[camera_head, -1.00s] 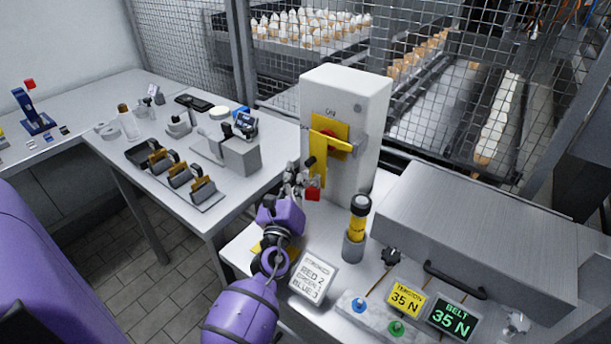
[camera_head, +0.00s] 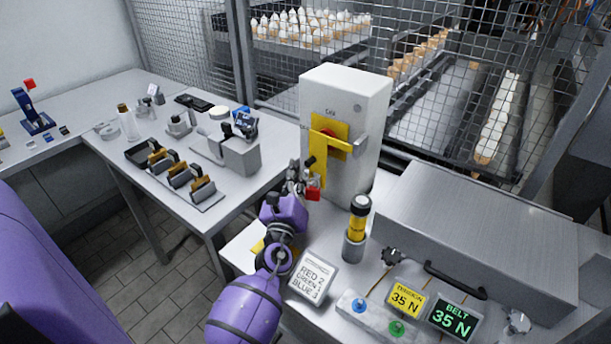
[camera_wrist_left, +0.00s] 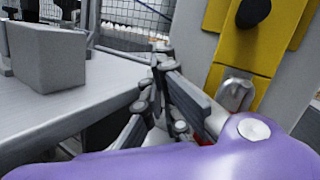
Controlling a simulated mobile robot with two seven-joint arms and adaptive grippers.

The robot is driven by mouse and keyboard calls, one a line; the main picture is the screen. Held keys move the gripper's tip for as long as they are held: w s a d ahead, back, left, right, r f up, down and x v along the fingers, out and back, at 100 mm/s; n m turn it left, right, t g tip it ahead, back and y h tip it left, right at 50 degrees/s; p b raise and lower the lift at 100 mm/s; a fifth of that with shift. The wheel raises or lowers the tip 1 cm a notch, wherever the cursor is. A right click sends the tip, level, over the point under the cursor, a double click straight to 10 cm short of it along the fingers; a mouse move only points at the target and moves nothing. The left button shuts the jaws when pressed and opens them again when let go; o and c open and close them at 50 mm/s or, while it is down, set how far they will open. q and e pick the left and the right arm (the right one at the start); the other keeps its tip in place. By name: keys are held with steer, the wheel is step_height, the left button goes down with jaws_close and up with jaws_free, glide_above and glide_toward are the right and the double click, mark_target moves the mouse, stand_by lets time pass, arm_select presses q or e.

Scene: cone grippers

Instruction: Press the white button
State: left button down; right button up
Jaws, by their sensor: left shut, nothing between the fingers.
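My left gripper (camera_head: 298,172) is shut and empty, in front of the lower left of a white cabinet (camera_head: 340,92). In the left wrist view its fingers (camera_wrist_left: 163,68) are together, pointing away over the table edge. A red padlock-like block (camera_head: 313,190) is close beside the gripper; I cannot tell whether they touch. No white button can be made out clearly. A small pale panel at the front carries a blue button (camera_head: 359,305) and a green button (camera_head: 396,328). My right gripper is out of view.
The cabinet has a yellow plate (camera_head: 321,170) and handle. A black-capped yellow cylinder (camera_head: 357,228), a tilted sign (camera_head: 313,275), a grey box with a black handle (camera_head: 480,225) and two displays are nearby. The left table (camera_head: 100,165) holds several small items.

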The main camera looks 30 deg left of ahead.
arm_select(q)
steer(key=shift+w, duration=0.35)
stand_by(0.6)
steer(key=shift+s, duration=0.9)
steer(key=shift+s, duration=0.2)
steer(key=shift+s+a, duration=0.15)
steer(key=shift+s, duration=1)
steer(key=shift+s+a, duration=0.1)
steer(key=shift+s, duration=1.05)
steer(key=shift+f, duration=0.1)
